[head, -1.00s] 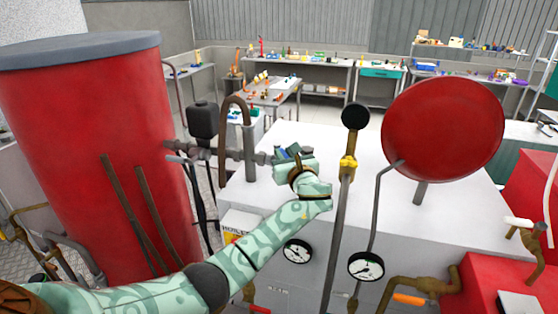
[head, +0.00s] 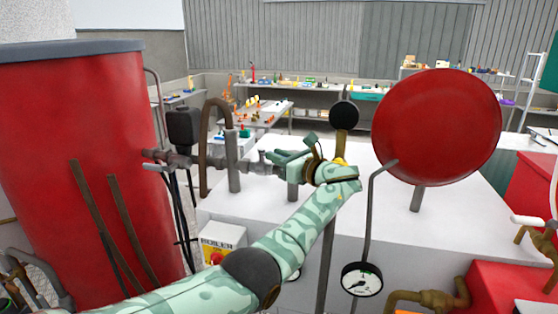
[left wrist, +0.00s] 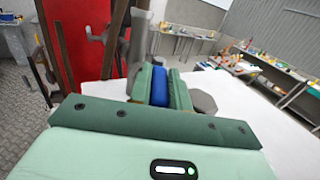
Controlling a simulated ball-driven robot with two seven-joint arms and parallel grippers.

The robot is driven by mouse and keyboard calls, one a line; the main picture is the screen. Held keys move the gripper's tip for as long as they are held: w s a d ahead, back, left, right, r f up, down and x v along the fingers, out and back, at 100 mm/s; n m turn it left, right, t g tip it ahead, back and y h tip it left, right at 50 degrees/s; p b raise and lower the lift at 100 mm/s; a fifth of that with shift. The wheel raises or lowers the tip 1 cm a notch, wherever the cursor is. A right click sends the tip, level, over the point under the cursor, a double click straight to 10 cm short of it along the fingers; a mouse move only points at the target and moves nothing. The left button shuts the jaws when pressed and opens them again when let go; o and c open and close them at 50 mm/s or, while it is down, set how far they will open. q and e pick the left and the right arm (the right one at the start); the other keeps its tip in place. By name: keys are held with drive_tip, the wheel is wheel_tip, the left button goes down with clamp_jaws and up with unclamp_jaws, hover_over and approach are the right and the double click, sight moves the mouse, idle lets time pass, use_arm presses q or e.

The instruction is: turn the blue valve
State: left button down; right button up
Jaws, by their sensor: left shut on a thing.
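The blue valve handle (left wrist: 159,87) shows in the left wrist view, between the two green fingers of my left gripper (left wrist: 158,78). The fingers are shut on it, one on each side. In the head view my left gripper (head: 284,158) is at the grey pipework above the white boiler top, its fingers pointing left. There the handle is hidden by the fingers. My right gripper is in neither view.
A large red tank (head: 80,170) stands at the left. A big red disc (head: 437,127) and a black-topped rod (head: 344,114) rise to the right of my gripper. A brown bent pipe (head: 207,130) stands behind it. The white boiler top (head: 385,200) has some bare room.

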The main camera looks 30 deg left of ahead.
use_arm(q)
drive_tip(key=c, duration=1.3)
unclamp_jaws()
wheel_tip(320, 180, up, 3)
drive_tip(key=shift+w+f, duration=0.1)
drive_tip(key=s+d+r+b, duration=0.1)
drive_tip(key=s+d+r, duration=0.5)
drive_tip(key=s+r, duration=0.4)
drive_tip(key=shift+s+d, duration=0.3)
drive_tip(key=shift+s, duration=0.9)
